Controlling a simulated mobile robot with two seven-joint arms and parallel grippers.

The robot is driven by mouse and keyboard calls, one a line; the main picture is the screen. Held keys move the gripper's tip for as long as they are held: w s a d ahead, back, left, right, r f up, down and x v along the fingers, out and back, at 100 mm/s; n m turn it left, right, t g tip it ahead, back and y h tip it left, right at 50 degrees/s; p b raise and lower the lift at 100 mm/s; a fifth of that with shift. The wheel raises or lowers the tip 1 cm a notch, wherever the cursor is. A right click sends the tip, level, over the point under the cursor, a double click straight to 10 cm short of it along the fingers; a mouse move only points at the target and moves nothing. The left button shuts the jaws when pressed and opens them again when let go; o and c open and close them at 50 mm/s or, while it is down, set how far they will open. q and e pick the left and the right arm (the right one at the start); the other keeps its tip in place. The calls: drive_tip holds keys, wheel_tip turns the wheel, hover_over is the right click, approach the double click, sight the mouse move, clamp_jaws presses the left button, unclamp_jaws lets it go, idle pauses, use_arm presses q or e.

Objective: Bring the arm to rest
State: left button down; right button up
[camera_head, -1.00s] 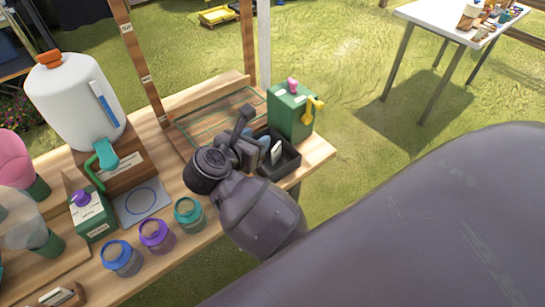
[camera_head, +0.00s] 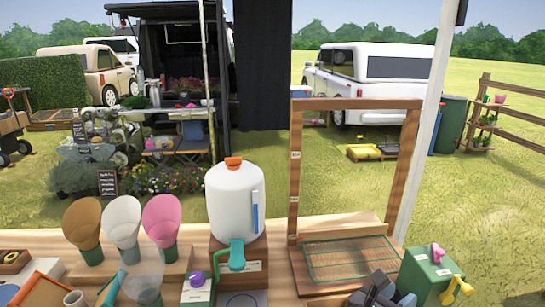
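Only the dark tip of my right gripper (camera_head: 376,290) shows, at the bottom edge of the head view right of centre. It is over the front of the wooden bench (camera_head: 40,240), in front of a green wire rack (camera_head: 350,258) and left of a green box (camera_head: 428,272) with a pink knob and yellow tap. The rest of the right arm is out of the frame. I cannot tell whether its fingers are apart or whether it touches anything. My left gripper is not in view.
A white jug (camera_head: 235,200) with an orange cap stands on a wooden block. Pink, white and brown cones (camera_head: 82,222) stand to its left. A wooden frame (camera_head: 295,170) rises behind the rack. Grass and parked vehicles (camera_head: 372,80) lie beyond.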

drive_tip(key=s+d+f+m+t+y, duration=0.1)
drive_tip(key=s+f+m+y, duration=0.6)
drive_tip(key=f+m, duration=0.4)
drive_tip(key=s+d+f+m+t+y, duration=0.1)
drive_tip(key=s+f+m+y, duration=0.6)
drive_tip(key=f+m, duration=0.4)
drive_tip(key=s+m, duration=0.1)
drive_tip(key=m, duration=0.2)
drive_tip(key=shift+d+f+m+t+y, duration=0.2)
drive_tip(key=shift+m+t+y, duration=0.1)
drive_tip(key=shift+y, duration=0.1)
drive_tip(key=shift+a, duration=0.1)
